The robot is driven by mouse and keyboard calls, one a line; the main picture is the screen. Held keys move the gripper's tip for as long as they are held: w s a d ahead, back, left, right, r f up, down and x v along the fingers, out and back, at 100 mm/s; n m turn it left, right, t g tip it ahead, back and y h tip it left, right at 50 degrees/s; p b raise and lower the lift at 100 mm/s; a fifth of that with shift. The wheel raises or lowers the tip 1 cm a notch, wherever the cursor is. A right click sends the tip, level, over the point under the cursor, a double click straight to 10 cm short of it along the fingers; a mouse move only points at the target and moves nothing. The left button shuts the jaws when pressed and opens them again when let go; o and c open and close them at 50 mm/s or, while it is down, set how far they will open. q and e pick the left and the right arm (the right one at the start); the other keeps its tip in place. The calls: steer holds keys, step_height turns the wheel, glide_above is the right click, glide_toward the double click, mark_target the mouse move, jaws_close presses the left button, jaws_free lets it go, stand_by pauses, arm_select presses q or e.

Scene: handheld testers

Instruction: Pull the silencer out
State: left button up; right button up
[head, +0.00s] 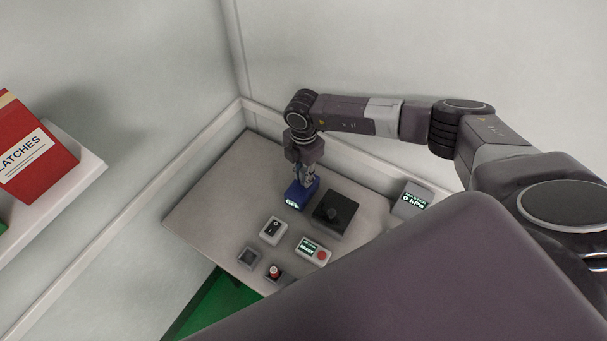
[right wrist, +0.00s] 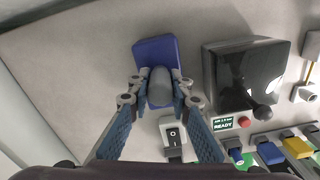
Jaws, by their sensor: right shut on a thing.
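A blue box (head: 295,197) with a small lit label stands on the grey bench, and it also shows in the right wrist view (right wrist: 152,50). A grey rounded plug, which I take as the silencer (right wrist: 160,82), sits at the blue box. My right gripper (right wrist: 160,98) is shut on this plug, with one finger on each side. In the head view my right gripper (head: 306,178) points down at the blue box, and its fingers hide the plug. I cannot tell whether the plug is seated in the box or free of it. My left gripper is not in view.
A black box with a knob (head: 337,214) stands close right of the blue box. A rocker switch (head: 272,231), a READY panel with a red button (head: 313,251) and a gauge (head: 412,200) are on the bench (head: 215,205). Walls rise behind. A shelf holds a red box (head: 32,148) at left.

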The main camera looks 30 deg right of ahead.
mark_target(304, 171)
jaws_close()
steer(key=shift+r, duration=0.1)
steer(key=shift+r+p, duration=2.1)
steer(key=shift+r, duration=0.4)
